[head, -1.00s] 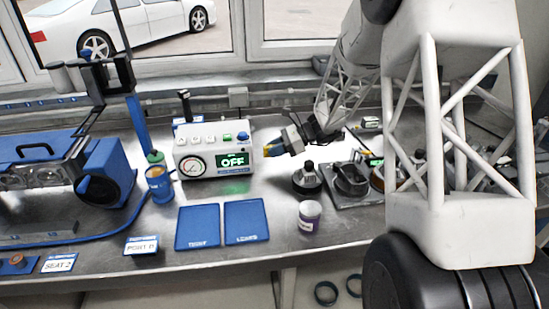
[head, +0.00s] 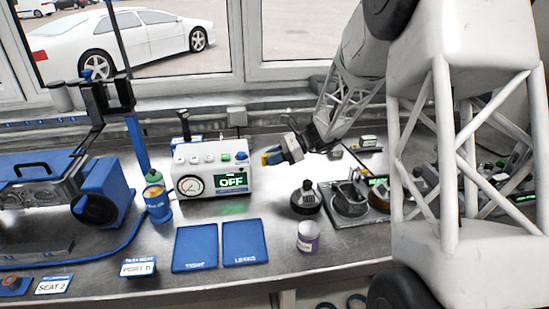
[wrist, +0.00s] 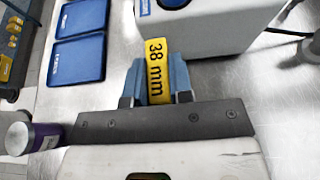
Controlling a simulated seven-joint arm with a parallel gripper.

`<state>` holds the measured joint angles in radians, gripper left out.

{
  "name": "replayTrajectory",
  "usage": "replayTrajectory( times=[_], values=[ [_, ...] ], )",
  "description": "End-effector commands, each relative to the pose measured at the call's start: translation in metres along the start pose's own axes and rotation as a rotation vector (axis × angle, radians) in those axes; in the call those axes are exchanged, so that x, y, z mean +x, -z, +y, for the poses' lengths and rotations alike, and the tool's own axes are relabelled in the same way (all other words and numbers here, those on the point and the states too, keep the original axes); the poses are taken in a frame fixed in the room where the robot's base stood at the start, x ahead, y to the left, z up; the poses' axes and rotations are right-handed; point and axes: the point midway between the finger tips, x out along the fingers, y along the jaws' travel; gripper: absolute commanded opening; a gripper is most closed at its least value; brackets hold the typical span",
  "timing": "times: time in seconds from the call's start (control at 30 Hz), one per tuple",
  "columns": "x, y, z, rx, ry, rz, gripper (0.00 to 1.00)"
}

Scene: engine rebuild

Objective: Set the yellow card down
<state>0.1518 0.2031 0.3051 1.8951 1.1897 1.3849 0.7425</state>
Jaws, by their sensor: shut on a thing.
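The yellow card (wrist: 157,71) is marked "38 mm" and sits between the blue-padded fingers of my gripper (wrist: 159,82) in the wrist view. The fingers are shut on it. In the head view my gripper (head: 272,156) is above the bench, just right of the white box with the gauge and "OFF" display. The card shows there only as a small yellow patch (head: 265,159) at the fingertips. I cannot tell how high the card is above the bench.
The white gauge box (head: 213,178) stands left of my gripper. A purple-and-white jar (head: 308,237) and a black round part (head: 306,197) stand to the right. Bare bench lies between.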

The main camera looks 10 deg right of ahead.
Motion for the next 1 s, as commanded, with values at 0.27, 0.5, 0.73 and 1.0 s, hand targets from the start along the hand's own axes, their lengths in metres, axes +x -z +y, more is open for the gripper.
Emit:
replayTrajectory(
  times=[0.27,0.5,0.73,1.0],
  values=[
    [0.000,0.000,0.000,-0.001,-0.003,0.000,0.00],
    [-0.004,0.006,0.004,-0.026,-0.067,-0.001,0.00],
    [-0.016,0.022,0.013,-0.099,-0.246,0.000,0.00],
    [-0.046,0.045,0.023,-0.221,-0.541,0.000,0.00]
  ],
)
